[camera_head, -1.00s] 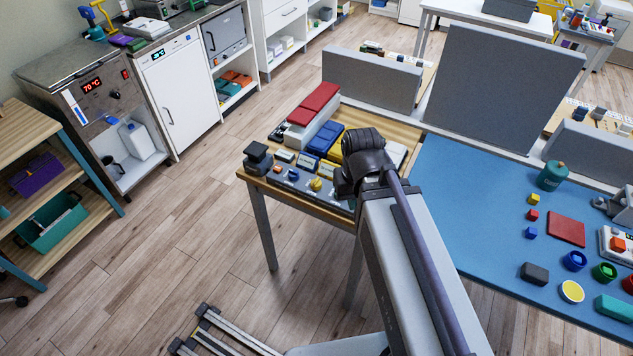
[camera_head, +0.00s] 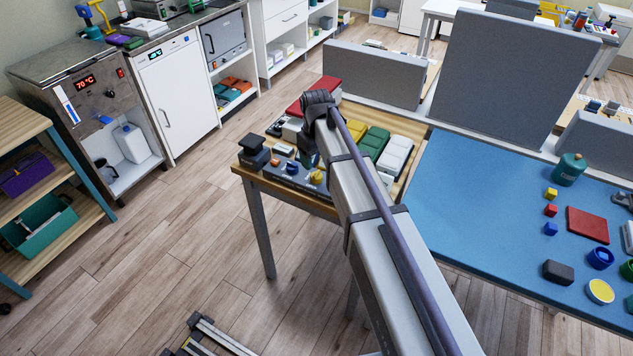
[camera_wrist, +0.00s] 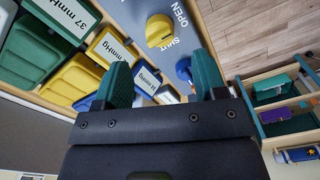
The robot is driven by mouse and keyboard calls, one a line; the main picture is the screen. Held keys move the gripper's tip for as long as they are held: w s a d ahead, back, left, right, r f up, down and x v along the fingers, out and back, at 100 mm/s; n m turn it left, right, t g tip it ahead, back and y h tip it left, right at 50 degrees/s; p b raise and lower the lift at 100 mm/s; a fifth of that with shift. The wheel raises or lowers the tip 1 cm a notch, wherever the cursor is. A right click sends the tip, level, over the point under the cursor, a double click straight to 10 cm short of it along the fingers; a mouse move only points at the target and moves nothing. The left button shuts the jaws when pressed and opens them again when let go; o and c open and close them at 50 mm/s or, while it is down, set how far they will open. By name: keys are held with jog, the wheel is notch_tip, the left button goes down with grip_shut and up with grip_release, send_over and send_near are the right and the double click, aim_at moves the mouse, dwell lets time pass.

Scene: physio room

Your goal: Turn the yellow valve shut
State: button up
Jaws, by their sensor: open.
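The yellow valve (camera_wrist: 160,31) is a rounded knob on a grey panel (camera_wrist: 121,14), with the words OPEN and SHUT printed beside it, in the wrist view. It also shows in the head view (camera_head: 317,176) at the front of the wooden table, partly beside my arm. My gripper (camera_wrist: 163,78) has two green fingers spread apart with nothing held between them. The valve lies beyond the fingertips, roughly in line with the gap, and apart from them. I cannot tell exactly where the knob points.
A blue knob (camera_wrist: 183,68) sits near the right finger. Labelled blocks, yellow (camera_wrist: 112,45) and green (camera_wrist: 25,52), crowd the left side. A black knobbed block (camera_head: 254,153) stands at the table's left corner. The blue mat (camera_head: 470,210) on the right has free room.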

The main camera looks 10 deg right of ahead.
aim_at(317, 173)
notch_tip(317, 173, down, 7)
jog(key=b, duration=0.5)
jog(key=shift+r, duration=0.15)
jog(key=c, duration=0.9)
